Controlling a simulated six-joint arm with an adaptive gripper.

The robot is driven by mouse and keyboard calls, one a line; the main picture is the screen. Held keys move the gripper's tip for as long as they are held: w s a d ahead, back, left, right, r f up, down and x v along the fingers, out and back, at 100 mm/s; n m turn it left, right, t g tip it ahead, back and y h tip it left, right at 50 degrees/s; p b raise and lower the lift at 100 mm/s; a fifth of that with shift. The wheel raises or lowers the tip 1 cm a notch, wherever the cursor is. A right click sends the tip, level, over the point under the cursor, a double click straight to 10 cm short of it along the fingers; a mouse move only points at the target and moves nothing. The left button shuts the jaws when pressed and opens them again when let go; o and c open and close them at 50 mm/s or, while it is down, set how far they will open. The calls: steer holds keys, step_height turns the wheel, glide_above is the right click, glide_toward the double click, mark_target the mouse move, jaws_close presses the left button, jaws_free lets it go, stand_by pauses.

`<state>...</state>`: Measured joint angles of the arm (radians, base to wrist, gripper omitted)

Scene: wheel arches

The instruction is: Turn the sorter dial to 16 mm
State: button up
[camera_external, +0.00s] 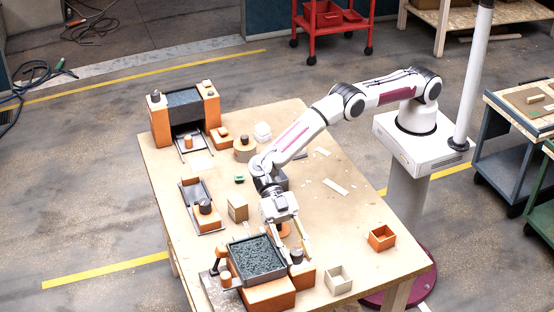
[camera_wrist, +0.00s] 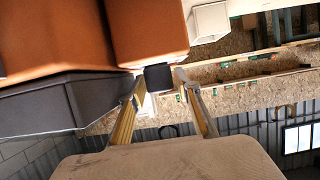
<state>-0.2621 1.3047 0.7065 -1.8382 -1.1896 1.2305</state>
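The sorter shows in the external view as a dark tray of grey granules (camera_external: 256,258) on an orange base (camera_external: 268,293), at the front of the table. A dark round knob (camera_external: 296,256), which looks like the dial, sits on an orange block at the tray's right. My gripper (camera_external: 298,250) points down at this knob. In the wrist view the dark knob (camera_wrist: 160,77) lies between the two fingertips of my gripper (camera_wrist: 161,82), below the orange block. The fingertips are very close to its sides; I cannot tell whether they touch. No size marks are readable.
An orange and black machine (camera_external: 185,108) stands at the back left of the table. A smaller orange unit (camera_external: 205,212), a cream bin (camera_external: 339,279) and an orange bin (camera_external: 382,238) stand nearby. The right middle of the tabletop is mostly clear.

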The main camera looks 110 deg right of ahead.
mark_target(297, 251)
steer(key=shift+r, duration=5)
steer(key=shift+c, duration=0.2)
